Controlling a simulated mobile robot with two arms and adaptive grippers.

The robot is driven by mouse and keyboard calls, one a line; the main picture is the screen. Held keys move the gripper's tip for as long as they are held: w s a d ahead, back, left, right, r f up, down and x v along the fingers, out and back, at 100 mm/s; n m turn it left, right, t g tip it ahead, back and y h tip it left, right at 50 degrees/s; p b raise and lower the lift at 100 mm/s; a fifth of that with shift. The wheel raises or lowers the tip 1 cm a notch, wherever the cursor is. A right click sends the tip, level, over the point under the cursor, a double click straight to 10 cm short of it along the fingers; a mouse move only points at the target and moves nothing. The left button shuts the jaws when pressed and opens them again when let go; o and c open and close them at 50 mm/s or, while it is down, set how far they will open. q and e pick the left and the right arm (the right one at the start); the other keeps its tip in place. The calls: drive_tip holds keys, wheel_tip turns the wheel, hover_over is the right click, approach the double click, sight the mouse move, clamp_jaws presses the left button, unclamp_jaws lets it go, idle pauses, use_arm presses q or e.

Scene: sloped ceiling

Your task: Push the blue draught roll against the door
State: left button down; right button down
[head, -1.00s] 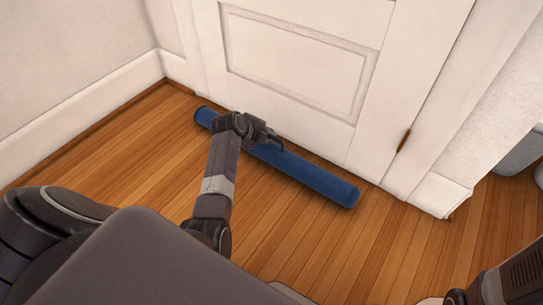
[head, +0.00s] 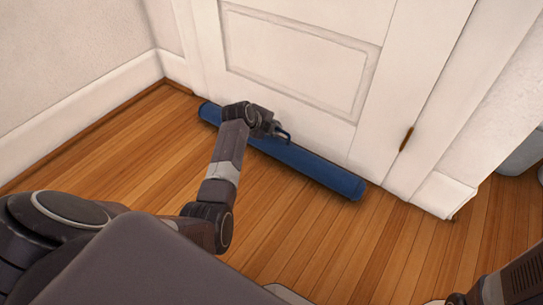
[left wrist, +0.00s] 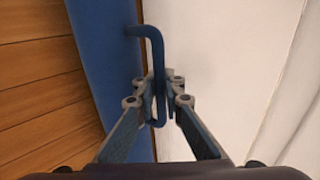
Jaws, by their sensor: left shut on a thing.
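The blue draught roll (head: 315,170) lies on the floor along the foot of the white door (head: 300,58). In the head view little or no floor shows between them; I cannot tell if they touch along the whole length. My left gripper (head: 277,130) is over the roll's middle, shut on its thin blue handle (head: 286,138). In the left wrist view the fingers (left wrist: 158,88) pinch the bent handle (left wrist: 148,31), with the roll (left wrist: 98,50) to the left and the door (left wrist: 215,50) to the right. My right gripper is out of view; part of my right arm shows bottom right.
The wooden floor (head: 110,140) in front of the roll is clear. A white skirting board (head: 80,100) runs along the left wall. The door frame's foot (head: 443,195) stands right of the roll. A grey object (head: 522,155) sits at the right edge.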

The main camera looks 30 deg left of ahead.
sight(285, 122)
use_arm(q)
drive_tip(key=shift+w+r, duration=0.1)
drive_tip(key=shift+w, duration=0.15)
drive_tip(key=shift+w+d+b, duration=0.1)
drive_tip(key=shift+w+b, duration=0.95)
drive_tip(key=shift+w, duration=0.3)
drive_tip(key=shift+w+r, duration=0.1)
drive_tip(key=shift+w, duration=0.15)
drive_tip(key=shift+w, duration=0.15)
drive_tip(key=c, duration=1.9)
unclamp_jaws()
drive_tip(key=shift+d, duration=0.1)
